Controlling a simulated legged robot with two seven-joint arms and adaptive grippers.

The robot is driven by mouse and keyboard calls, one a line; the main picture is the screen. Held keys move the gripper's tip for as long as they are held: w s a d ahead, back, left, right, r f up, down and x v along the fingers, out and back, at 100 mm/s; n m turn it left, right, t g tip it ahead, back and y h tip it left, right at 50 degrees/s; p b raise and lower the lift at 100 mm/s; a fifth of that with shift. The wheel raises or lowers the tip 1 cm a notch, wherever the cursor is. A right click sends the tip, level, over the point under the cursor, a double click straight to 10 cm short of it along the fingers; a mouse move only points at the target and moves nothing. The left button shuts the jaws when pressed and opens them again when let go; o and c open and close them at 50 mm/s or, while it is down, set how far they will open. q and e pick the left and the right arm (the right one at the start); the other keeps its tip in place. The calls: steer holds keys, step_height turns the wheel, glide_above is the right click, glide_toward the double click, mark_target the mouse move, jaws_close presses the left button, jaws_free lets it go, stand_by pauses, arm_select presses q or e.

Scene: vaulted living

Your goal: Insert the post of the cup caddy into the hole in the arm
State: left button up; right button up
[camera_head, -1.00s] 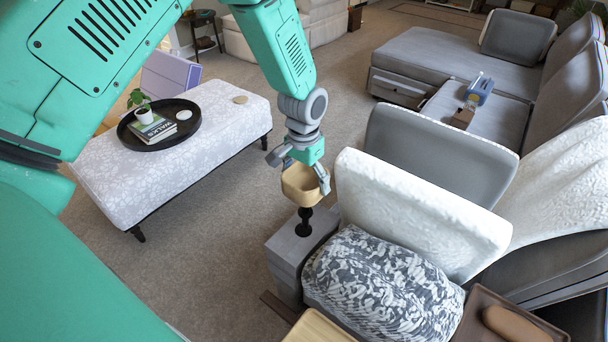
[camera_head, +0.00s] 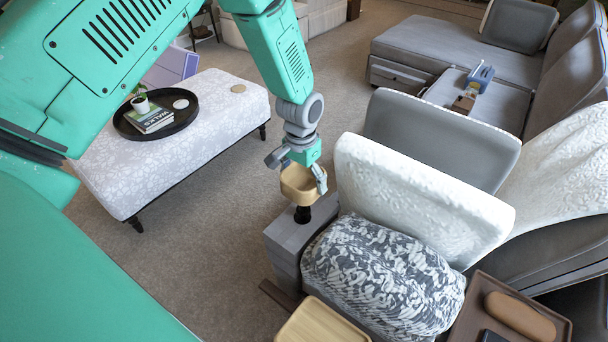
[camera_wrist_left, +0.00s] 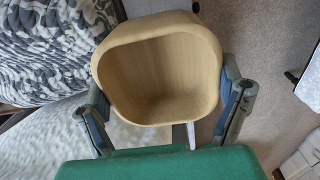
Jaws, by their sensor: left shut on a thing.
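The cup caddy (camera_head: 299,187) is a light wooden cup with a dark post (camera_head: 302,214) under it. My left gripper (camera_head: 300,177) is shut on the cup, with one finger on each side. The grey sofa arm (camera_head: 287,237) is directly below. The post is upright and its lower end meets the top of the arm, where only a short length shows above the surface. The hole is hidden by the post, so I cannot tell how deep it sits. The left wrist view shows the empty cup (camera_wrist_left: 160,80) between the fingers. My right gripper is not in view.
A patterned cushion (camera_head: 380,275) and white backrest (camera_head: 420,190) stand right of the arm. A wooden tray (camera_head: 322,322) and a brown tray (camera_head: 478,300) are in front. A pale ottoman (camera_head: 215,110) with a round black tray (camera_head: 190,122) is at left. Carpet lies between.

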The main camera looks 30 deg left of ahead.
mark_target(302, 186)
arm_select(q)
steer(key=shift+a+f+b, duration=0.2)
steer(key=shift+f, duration=0.3)
steer(key=shift+a+f+b, duration=0.15)
steer(key=shift+f+b, duration=0.05)
steer(key=shift+f, duration=0.3)
steer(key=shift+d+f, duration=0.2)
steer(key=shift+f, duration=0.35)
steer(key=o, duration=1.4)
steer(key=shift+a, duration=0.1)
steer(key=shift+o, duration=0.2)
step_height(302, 186, up, 12)
steer(key=shift+a, duration=0.15)
steer(key=shift+s+f, duration=0.1)
